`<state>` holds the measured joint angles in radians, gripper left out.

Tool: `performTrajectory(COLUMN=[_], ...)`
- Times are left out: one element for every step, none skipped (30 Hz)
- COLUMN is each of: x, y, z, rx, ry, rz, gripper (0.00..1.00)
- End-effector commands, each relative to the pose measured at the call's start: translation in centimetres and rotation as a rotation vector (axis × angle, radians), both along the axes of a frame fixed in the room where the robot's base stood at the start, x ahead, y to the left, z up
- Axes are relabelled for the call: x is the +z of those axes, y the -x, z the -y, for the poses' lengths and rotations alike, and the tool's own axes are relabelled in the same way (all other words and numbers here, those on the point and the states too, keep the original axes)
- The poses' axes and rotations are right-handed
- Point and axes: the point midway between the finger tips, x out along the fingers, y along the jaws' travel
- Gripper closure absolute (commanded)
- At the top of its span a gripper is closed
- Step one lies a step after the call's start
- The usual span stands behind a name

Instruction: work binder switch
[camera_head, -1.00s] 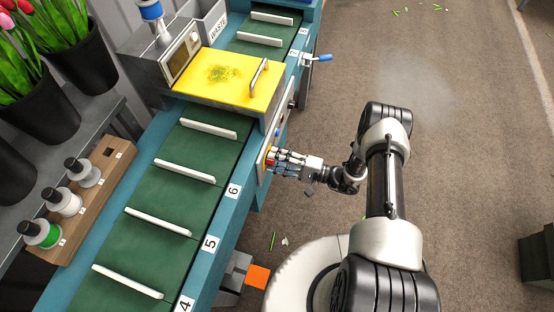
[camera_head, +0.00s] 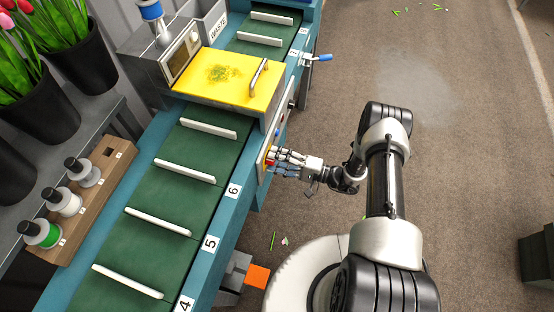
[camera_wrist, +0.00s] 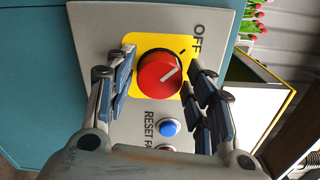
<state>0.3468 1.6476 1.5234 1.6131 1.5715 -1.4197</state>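The pointer line slants to the upper right in the wrist view. My gripper (camera_wrist: 160,80) is open, with its fingers on either side of the knob and a small gap showing at the left; contact cannot be made out. In the head view my gripper (camera_head: 272,159) is at the grey panel on the side of the yellow-covered binder (camera_head: 228,78), and its fingers mostly hide the knob.
A blue RESET button (camera_wrist: 169,127) and another red button (camera_wrist: 167,149) sit close below the knob. The green conveyor (camera_head: 196,150) with white slats runs alongside. A blue-handled lever (camera_head: 318,58) sticks out farther along.

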Motion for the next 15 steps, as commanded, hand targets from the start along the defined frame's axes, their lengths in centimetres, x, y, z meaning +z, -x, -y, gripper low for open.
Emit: performTrajectory(x=[0.01,0.01,0.01,0.01,0.02,0.02,0.02,0.02,0.02,0.02,0.02,0.02,0.02,0.02,0.02], y=[0.0,0.0,0.0,0.0,0.0,0.0,0.0,0.0,0.01,0.01,0.0,0.02,0.04,0.09,0.19], z=[0.0,0.0,0.0,0.0,0.0,0.0,0.0,0.0,0.0,0.0,0.0,0.06,0.15,0.3,0.6], rx=[0.0,0.0,0.0,0.0,0.0,0.0,0.0,0.0,0.0,0.0,0.0,0.0,-0.001,-0.001,-0.001], ry=[0.0,0.0,0.0,0.0,0.0,0.0,0.0,0.0,0.0,0.0,0.0,-0.001,-0.001,-0.001,-0.001], rz=[0.0,0.0,-0.001,-0.001,-0.001,-0.001,-0.001,-0.001,-0.001,-0.001,-0.001,-0.001,-0.001,-0.001,-0.001], gripper=[0.45,0.43,0.41,0.41,0.41,0.41,0.41,0.41,0.41,0.41,0.41,0.41,0.41,0.41,0.41])
